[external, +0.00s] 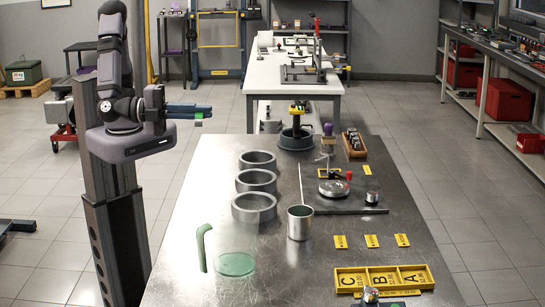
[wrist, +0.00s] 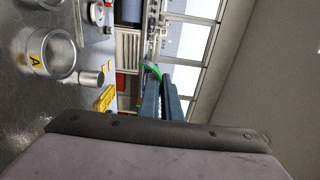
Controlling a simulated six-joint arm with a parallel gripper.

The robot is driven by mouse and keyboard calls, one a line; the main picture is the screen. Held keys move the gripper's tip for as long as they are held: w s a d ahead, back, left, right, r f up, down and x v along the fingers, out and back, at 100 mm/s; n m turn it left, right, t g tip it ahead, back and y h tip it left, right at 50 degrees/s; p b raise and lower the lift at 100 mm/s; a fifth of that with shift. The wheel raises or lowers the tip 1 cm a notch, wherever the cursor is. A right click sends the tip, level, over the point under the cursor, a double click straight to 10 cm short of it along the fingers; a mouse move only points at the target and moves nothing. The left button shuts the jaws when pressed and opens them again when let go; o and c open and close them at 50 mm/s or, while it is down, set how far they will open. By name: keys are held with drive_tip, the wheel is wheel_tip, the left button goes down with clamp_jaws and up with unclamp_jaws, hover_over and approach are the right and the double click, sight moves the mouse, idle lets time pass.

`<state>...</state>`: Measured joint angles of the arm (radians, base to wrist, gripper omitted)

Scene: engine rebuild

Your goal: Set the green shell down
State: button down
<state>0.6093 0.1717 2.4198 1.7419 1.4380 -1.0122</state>
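The green shell (wrist: 152,70) shows in the wrist view as a small curved green strip at the tips of my gripper (wrist: 159,80). The two dark blue fingers run close together and look shut on it. In the external view my gripper (external: 203,113) is high up at the left, above and beyond the table's left edge, pointing right. Only a hint of green shows at its tips there. The shell is clear of any surface. The fingers hide part of it.
Three grey rings (external: 254,181) stand in a row on the metal table (external: 290,265). The table's middle front is bare.

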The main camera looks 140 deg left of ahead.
hover_over(205, 209)
wheel_tip(205, 209, down, 15)
drive_tip(key=shift+s+f+p, duration=0.1)
drive_tip(key=shift+f+p, duration=0.9)
drive_tip(key=shift+f, duration=4)
drive_tip(key=shift+f, duration=0.15)
drive_tip(key=c, duration=2)
unclamp_jaws()
drive_tip(key=shift+b+v, duration=2.05)
drive_tip(key=shift+v, duration=3.95)
